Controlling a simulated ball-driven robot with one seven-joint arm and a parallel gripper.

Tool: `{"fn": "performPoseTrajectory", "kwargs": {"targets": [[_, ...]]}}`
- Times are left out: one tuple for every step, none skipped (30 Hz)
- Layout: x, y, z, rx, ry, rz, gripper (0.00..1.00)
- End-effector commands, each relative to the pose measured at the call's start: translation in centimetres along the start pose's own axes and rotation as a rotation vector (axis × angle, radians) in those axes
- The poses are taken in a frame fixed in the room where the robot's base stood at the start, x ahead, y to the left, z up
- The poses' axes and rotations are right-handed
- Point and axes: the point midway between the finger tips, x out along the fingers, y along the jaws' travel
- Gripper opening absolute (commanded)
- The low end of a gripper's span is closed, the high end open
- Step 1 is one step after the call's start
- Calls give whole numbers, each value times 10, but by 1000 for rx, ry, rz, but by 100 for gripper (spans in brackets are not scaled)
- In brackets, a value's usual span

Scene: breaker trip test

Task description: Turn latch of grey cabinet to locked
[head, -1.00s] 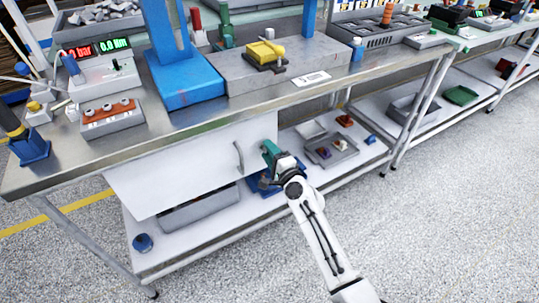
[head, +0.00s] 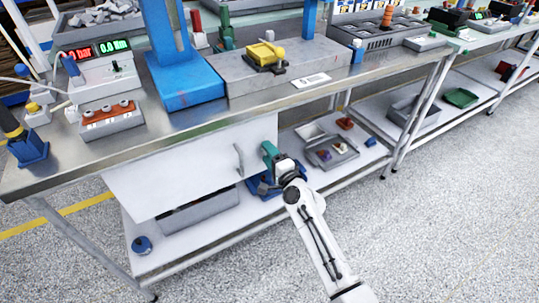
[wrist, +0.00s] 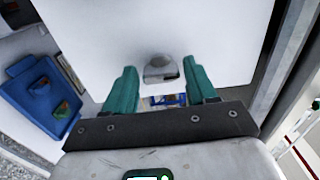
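The pale grey cabinet (head: 185,165) hangs under the workbench, and its flat front faces me. A curved grey handle (head: 239,160) stands upright near its right edge. My gripper (head: 266,150) is just right of this handle in the head view, with its green fingers pointing toward the cabinet. In the wrist view, the two green fingers (wrist: 160,74) are spread apart. A rounded grey metal piece (wrist: 160,68) shows between and beyond their tips against the pale panel. It looks like the handle or latch; I cannot tell its turn position. No finger clearly touches it.
The workbench top (head: 130,135) overhangs the cabinet. On the lower shelf, a blue bin (head: 262,187) lies behind my gripper, and a grey tray (head: 333,152) with small parts is to the right. The speckled floor (head: 430,225) in front is clear.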

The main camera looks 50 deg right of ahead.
Motion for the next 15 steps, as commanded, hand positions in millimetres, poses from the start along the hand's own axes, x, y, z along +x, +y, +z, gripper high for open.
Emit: {"fn": "performPoseTrajectory", "kwargs": {"targets": [[0, 0, 0, 0, 0, -1, 62], [0, 0, 0, 1, 0, -1, 64], [0, 0, 0, 1, 1, -1, 68], [0, -1, 0, 1, 1, -1, 68], [0, -1, 0, 1, 1, -1, 68], [0, -1, 0, 1, 1, -1, 68], [0, -1, 0, 1, 1, -2, 68], [0, -1, 0, 1, 1, -2, 68], [0, -1, 0, 1, 1, -2, 68], [0, -1, 0, 1, 1, -2, 68], [-1, -1, 0, 1, 1, -2, 68], [-3, -1, 0, 1, 1, -1, 68], [-5, -1, 0, 1, 1, -1, 68], [-8, 0, 0, 1, 1, -1, 68], [-12, 0, 0, 1, 1, 0, 68]]}}
